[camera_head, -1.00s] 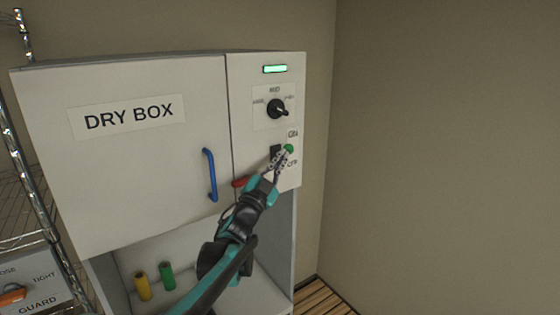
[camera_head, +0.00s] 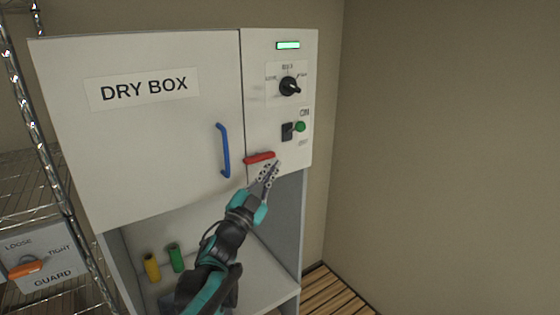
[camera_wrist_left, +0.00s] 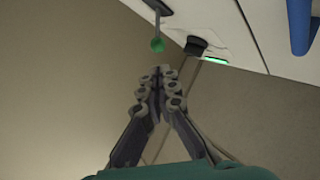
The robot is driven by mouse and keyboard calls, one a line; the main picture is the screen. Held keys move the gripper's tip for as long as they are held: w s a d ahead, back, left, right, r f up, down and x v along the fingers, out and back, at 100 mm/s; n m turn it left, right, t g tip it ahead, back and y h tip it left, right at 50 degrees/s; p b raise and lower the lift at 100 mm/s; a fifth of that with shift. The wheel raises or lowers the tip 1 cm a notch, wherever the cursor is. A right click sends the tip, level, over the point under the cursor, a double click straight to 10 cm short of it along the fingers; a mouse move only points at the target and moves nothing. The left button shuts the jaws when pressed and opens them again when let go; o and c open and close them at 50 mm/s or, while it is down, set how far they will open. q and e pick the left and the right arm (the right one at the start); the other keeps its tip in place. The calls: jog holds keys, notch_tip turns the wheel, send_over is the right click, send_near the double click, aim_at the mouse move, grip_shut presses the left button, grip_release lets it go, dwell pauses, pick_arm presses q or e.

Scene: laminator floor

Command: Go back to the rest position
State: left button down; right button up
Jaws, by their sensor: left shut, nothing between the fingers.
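My left gripper (camera_head: 268,173) is shut and empty in front of the dry box (camera_head: 150,140), just below the red handle (camera_head: 259,158) on its panel. In the left wrist view my shut fingers (camera_wrist_left: 160,82) point up toward the green-tipped switch (camera_wrist_left: 157,45), with a gap between them. In the head view the switch's green tip (camera_head: 300,127) stands beside the black switch base, near the ON label. The black knob (camera_head: 289,87) is above it, and the green light bar (camera_head: 288,45) is lit. My right gripper is not in view.
The blue door handle (camera_head: 223,151) sticks out left of my gripper. A yellow cylinder (camera_head: 152,267) and a green cylinder (camera_head: 175,257) stand in the open bay below. A wire rack with a GUARD box (camera_head: 45,270) is at the left. Space to the right is clear.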

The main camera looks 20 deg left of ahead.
pick_arm(q)
jog(key=s+a+f+n+g+y+b, duration=0.1)
jog(key=s+f+n+g+y+b, duration=0.3)
jog(key=f+b, duration=0.7)
jog(key=s+a+f+n+g+y+b, duration=0.2)
jog(key=s+f+n+y+b, duration=0.25)
jog(key=f, duration=1.25)
jog(key=s+d+f+g+h+b, duration=0.1)
jog(key=s+d+f+g+b, duration=0.1)
jog(key=s+f, duration=0.4)
jog(key=s+d+f+n+g+h+b, duration=0.1)
jog(key=s+d+f+g+b, duration=0.2)
jog(key=f, duration=1.1)
jog(key=s+d+f+g+h+b, duration=0.1)
jog(key=s+d+f+g+b, duration=0.2)
jog(key=s+f+b, duration=0.5)
notch_tip(320, 180, down, 2)
jog(key=shift+s+d+f+n+g+h, duration=0.1)
jog(key=shift+s+d+n+g+h, duration=0.2)
jog(key=shift+s+g, duration=0.45)
jog(key=shift+s, duration=0.15)
